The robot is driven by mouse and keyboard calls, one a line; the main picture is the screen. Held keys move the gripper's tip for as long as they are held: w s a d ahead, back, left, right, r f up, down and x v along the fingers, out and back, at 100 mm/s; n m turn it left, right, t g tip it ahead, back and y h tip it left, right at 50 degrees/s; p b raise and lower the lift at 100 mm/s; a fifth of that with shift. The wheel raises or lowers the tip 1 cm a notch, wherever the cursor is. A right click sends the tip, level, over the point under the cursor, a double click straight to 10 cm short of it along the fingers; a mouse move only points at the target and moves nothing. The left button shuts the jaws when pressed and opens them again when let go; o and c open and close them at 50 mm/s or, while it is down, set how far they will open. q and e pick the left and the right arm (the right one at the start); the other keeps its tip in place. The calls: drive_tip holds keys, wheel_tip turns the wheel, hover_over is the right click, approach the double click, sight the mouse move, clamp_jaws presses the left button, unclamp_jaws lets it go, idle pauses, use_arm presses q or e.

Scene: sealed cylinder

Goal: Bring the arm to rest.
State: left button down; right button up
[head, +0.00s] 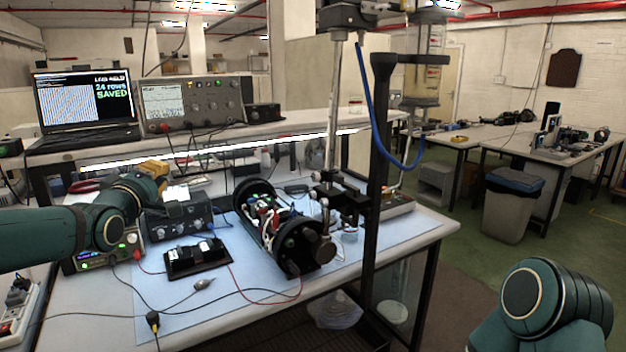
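My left arm comes in from the left and bends over the left end of the bench. Its gripper (178,203) is small and dark against the black instrument box (185,222) there, and I cannot make out whether its fingers are open or shut. No object shows clearly in it. Only a rounded teal link of my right arm shows at the lower right; its gripper is out of view. An opened black cylinder (282,232) with wires and boards inside lies tilted on the blue mat (200,322), to the right of my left gripper and apart from it.
A black battery holder (197,258) and loose leads lie on the mat. A post (376,170) with a clear tube and blue hose stands at the bench's right. A laptop (85,100) reading "24 rows SAVED" and a scope (193,101) stand on the shelf. Open floor lies right.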

use_arm(q)
wheel_tip(320, 180, down, 9)
drive_tip(key=w+d+g, duration=0.2)
drive_tip(key=w, duration=0.1)
drive_tip(key=s+d+f+m+g+h, duration=0.1)
drive_tip(key=s+d+f+m+g, duration=0.2)
drive_tip(key=f, duration=0.6)
drive_tip(key=s+d+f+m+g, duration=0.1)
drive_tip(key=s+d+f+g, duration=0.2)
drive_tip(key=f, duration=0.7)
drive_tip(key=s+d+f+m+g+h, duration=0.1)
drive_tip(key=s+d+f+m, duration=0.15)
drive_tip(key=d+f, duration=0.45)
drive_tip(key=s+d+f+m+g, duration=0.2)
drive_tip(key=s+d+f+g, duration=0.1)
drive_tip(key=s+f, duration=0.7)
drive_tip(key=s+d+f+m+g, duration=0.3)
drive_tip(key=s+f+g, duration=0.2)
drive_tip(key=s+f, duration=0.5)
drive_tip(key=s, duration=0.5)
drive_tip(key=shift+h, duration=0.4)
